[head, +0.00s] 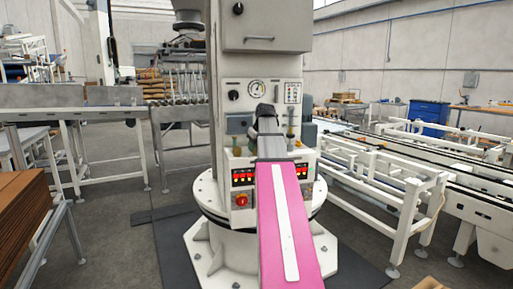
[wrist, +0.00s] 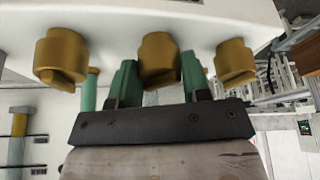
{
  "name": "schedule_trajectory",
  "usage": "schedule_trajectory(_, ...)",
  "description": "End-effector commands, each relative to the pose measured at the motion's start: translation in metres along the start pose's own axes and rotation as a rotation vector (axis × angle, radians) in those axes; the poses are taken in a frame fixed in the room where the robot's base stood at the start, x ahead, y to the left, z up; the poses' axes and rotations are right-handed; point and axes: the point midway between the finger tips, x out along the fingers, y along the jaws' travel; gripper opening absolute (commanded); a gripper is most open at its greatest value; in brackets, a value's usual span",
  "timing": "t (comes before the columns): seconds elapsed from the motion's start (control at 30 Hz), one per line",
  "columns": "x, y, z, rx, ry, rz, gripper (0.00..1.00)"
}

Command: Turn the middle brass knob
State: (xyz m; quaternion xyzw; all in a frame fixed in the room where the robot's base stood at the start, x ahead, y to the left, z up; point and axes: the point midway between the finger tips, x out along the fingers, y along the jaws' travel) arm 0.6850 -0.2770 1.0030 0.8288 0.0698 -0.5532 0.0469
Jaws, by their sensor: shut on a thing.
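The middle brass knob (wrist: 159,55) hangs from the pale panel edge in the wrist view, between the left brass knob (wrist: 61,57) and the right brass knob (wrist: 235,62). My gripper (wrist: 158,76) has its two green fingers on either side of the middle knob and is shut on it. The fingers' exact contact spots are partly hidden. In the head view my pink arm reaches to the column's control panel (head: 236,115) and hides the gripped knob and my fingertips.
The outer knobs sit close to my fingers on both sides. In the head view a red button (head: 241,199) is on the column's lower box, left of my arm. A conveyor (head: 180,112) stands left and a white frame (head: 385,180) stands right.

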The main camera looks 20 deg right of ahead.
Motion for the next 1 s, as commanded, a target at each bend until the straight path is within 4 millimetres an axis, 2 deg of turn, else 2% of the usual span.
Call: schedule_trajectory(1.0,0.0003,-0.0033,-0.0011,0.892,-0.004,0.371,0.19)
